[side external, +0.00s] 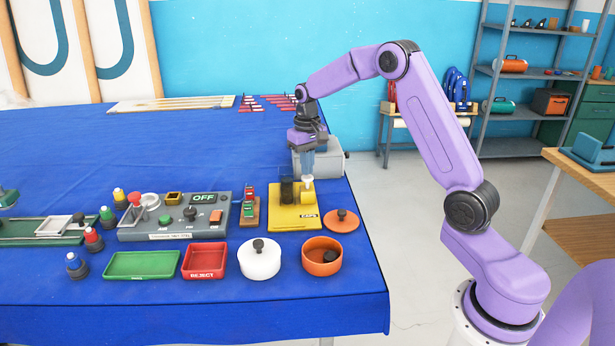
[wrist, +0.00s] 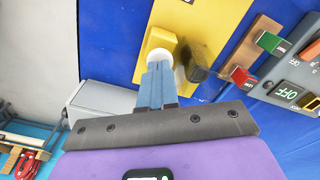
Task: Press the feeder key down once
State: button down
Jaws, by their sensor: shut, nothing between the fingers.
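The feeder (side external: 283,219) is a yellow plate marked CAPS near the table's right side; its plate also shows in the wrist view (wrist: 174,12). It carries a dark upright tube (side external: 287,190) and a yellow block (side external: 306,197) with a white round top, apparently the feeder key (side external: 308,183). My gripper (side external: 307,174) is shut and empty, pointing down right over the white top. In the wrist view the blue fingertips (wrist: 160,70) overlap the white top (wrist: 159,57), beside the dark tube (wrist: 196,64). I cannot tell whether they touch it or how far it is pressed.
A wooden stand with red and green switches (side external: 249,205) and a grey OFF panel (side external: 175,215) stand left of the feeder. An orange lid (side external: 341,220), orange bowl (side external: 321,257) and white pot (side external: 259,259) lie in front. A grey box (side external: 328,160) is behind.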

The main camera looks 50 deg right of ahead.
jog(key=shift+f, duration=1.7)
jog(key=shift+r, duration=0.15)
dwell(0.7)
jog(key=shift+r, duration=4.45)
jog(key=shift+a, duration=0.1)
jog(key=s+a+r+n, duration=0.2)
jog(key=s+a+n, duration=0.6)
jog(key=s+a, duration=0.95)
jog(key=s+f+n, duration=0.1)
jog(key=s+n, duration=0.2)
jog(key=s, duration=0.7)
jog(key=s+f+n, duration=0.2)
jog(key=s+n, duration=0.2)
jog(key=s, duration=0.6)
jog(key=shift+s+a+f+n, duration=0.25)
jog(key=shift+f+n, duration=0.05)
